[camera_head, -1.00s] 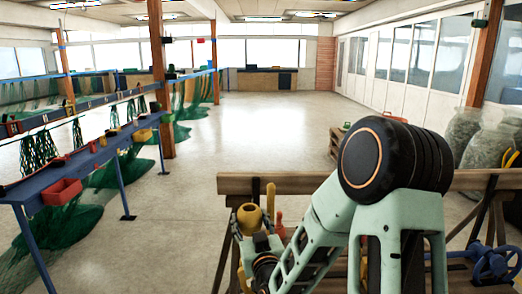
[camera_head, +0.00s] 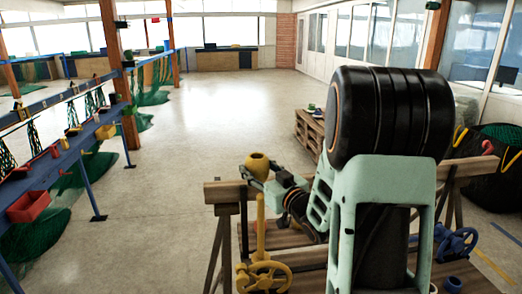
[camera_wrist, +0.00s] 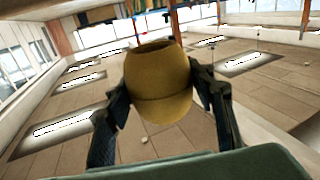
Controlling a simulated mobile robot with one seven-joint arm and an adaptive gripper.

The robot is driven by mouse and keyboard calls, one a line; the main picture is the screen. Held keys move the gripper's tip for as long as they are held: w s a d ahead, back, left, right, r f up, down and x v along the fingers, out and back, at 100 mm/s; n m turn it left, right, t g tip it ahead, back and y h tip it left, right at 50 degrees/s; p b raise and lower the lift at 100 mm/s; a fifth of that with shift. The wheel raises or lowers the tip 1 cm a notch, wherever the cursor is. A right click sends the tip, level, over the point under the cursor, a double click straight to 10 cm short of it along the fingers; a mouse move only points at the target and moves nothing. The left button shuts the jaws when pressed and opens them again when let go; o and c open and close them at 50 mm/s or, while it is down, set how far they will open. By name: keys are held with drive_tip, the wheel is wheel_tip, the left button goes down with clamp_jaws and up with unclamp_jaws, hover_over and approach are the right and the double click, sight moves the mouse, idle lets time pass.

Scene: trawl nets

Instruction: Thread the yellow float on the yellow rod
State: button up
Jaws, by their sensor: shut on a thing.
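The yellow float (camera_head: 257,164) is a rounded, ochre-yellow piece with an opening in its top. My gripper (camera_head: 262,177) is shut on it, holding it up in the air. In the wrist view the float (camera_wrist: 158,88) sits upright, slightly tilted, with one dark finger on each side. The yellow rod (camera_head: 260,225) stands upright from a yellow handwheel-shaped base (camera_head: 263,277) at the near left of the wooden stand. In the head view the float shows just above the rod's top, apart from it; the depth between them is unclear. The rod does not show in the wrist view.
A wooden trestle beam (camera_head: 226,194) runs behind the rod. A blue handwheel (camera_head: 457,242) stands at the right, with a blue cup-like piece (camera_head: 453,285) near it. A dark net bag (camera_head: 485,170) is further right. My arm hides the stand's middle. Open floor lies left.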

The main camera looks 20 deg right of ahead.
drive_tip(key=shift+s+d+r, duration=0.15)
drive_tip(key=shift+d+r, duration=0.35)
drive_tip(key=shift+r, duration=0.05)
drive_tip(key=b, duration=0.3)
hover_over(261, 194)
drive_tip(key=shift+f, duration=2.5)
wheel_tip(261, 194, down, 6)
drive_tip(key=b, duration=0.6)
drive_tip(key=o, duration=1.3)
drive_tip(key=shift+c, duration=0.2)
drive_tip(key=shift+s, duration=0.1)
drive_tip(key=s+d, duration=0.2)
drive_tip(key=s, duration=0.9)
drive_tip(key=shift+s, duration=0.4)
